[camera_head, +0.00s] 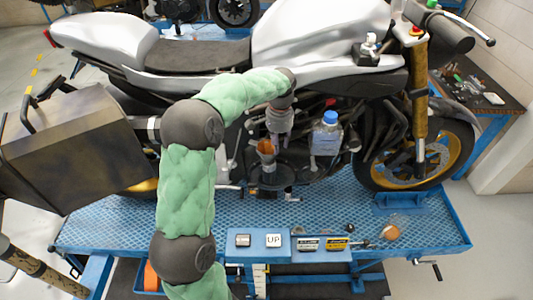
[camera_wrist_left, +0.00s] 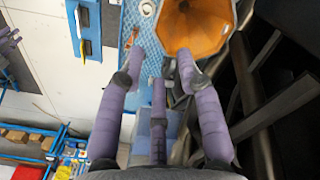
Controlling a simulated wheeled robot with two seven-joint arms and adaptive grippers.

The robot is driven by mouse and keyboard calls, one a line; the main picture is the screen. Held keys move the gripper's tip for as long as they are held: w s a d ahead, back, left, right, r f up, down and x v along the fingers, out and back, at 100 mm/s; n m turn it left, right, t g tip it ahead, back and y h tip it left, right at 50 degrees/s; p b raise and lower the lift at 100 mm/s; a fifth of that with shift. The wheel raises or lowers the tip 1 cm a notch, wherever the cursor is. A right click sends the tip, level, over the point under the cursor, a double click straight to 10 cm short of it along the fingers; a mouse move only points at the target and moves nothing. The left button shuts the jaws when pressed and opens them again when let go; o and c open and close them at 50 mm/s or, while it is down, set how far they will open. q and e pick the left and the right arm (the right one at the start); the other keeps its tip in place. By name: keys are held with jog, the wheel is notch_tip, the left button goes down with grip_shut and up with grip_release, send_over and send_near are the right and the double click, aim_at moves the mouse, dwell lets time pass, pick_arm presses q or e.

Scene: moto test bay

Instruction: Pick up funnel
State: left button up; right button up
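The orange funnel (camera_head: 266,147) is at the side of the motorcycle's engine in the head view, with its wide mouth up. In the left wrist view the funnel (camera_wrist_left: 198,27) fills the top, just beyond the fingertips. My left gripper (camera_head: 276,141) points down close to the funnel. In the wrist view the purple fingers of this gripper (camera_wrist_left: 160,62) are spread with nothing between them. The right fingertip overlaps the funnel's lower edge in the picture; I cannot tell whether they touch. My right gripper is not in view.
The silver motorcycle (camera_head: 330,35) stands on a blue lift (camera_head: 120,222). A blue-capped bottle (camera_head: 327,138) is right of the funnel. A control panel with an UP button (camera_head: 273,240) is at the lift's front edge.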

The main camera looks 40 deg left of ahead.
pick_arm(q)
jog(key=shift+f, duration=1.3)
jog(key=shift+f, duration=0.25)
grip_shut()
